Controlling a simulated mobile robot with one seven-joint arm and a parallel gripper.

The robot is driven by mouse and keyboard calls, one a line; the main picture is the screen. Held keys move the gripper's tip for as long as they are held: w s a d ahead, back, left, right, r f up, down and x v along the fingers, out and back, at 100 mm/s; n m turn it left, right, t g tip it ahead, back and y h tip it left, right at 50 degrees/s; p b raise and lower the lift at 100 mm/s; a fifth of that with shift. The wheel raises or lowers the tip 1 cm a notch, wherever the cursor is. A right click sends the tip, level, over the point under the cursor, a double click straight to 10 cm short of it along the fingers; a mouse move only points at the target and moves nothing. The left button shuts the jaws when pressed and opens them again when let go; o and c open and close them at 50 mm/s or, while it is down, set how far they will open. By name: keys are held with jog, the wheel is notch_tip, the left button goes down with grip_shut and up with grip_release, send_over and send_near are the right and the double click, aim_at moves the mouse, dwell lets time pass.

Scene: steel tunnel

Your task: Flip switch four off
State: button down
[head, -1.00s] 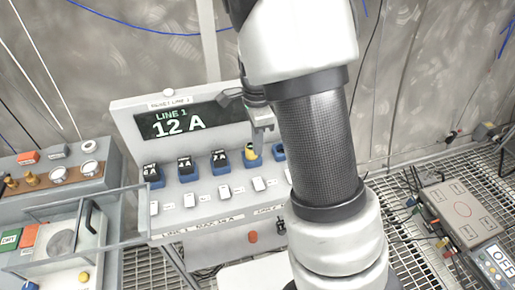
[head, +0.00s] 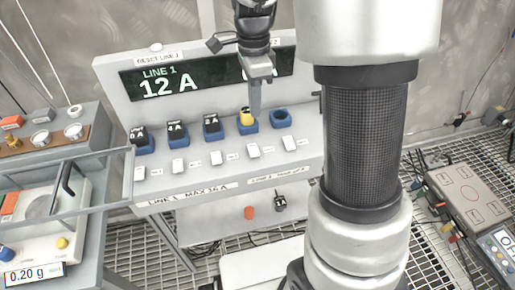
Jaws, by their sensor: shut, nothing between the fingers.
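The sloped grey console (head: 220,190) carries a row of small white switches. Counted from the left, the fourth switch (head: 253,151) sits below a yellow plug (head: 246,117) in a blue socket. Its label and on/off position are too small to read. My gripper (head: 256,117) is shut and empty. It points down in front of the console, just right of the yellow plug and above the fourth switch in the picture. I cannot tell whether it touches anything. The console's display (head: 190,80) reads "LINE 1 12 A"; its right part is hidden behind my gripper.
Several black plugs (head: 175,133) stand in blue sockets left of the yellow one; an empty blue socket (head: 281,119) is on the right. A scale (head: 40,235) stands left, a grey box (head: 468,200) right.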

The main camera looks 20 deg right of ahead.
aim_at(256, 153)
jog(key=f, duration=0.4)
jog(key=f+b, duration=0.1)
jog(key=f, duration=0.4)
jog(key=f+b, duration=0.1)
jog(key=f, duration=0.4)
jog(key=shift+s, duration=0.25)
jog(key=shift+s+f, duration=0.2)
jog(key=shift+f, duration=0.1)
jog(key=shift+w, duration=0.1)
jog(key=shift+w+r, duration=0.1)
jog(key=shift+w, duration=0.65)
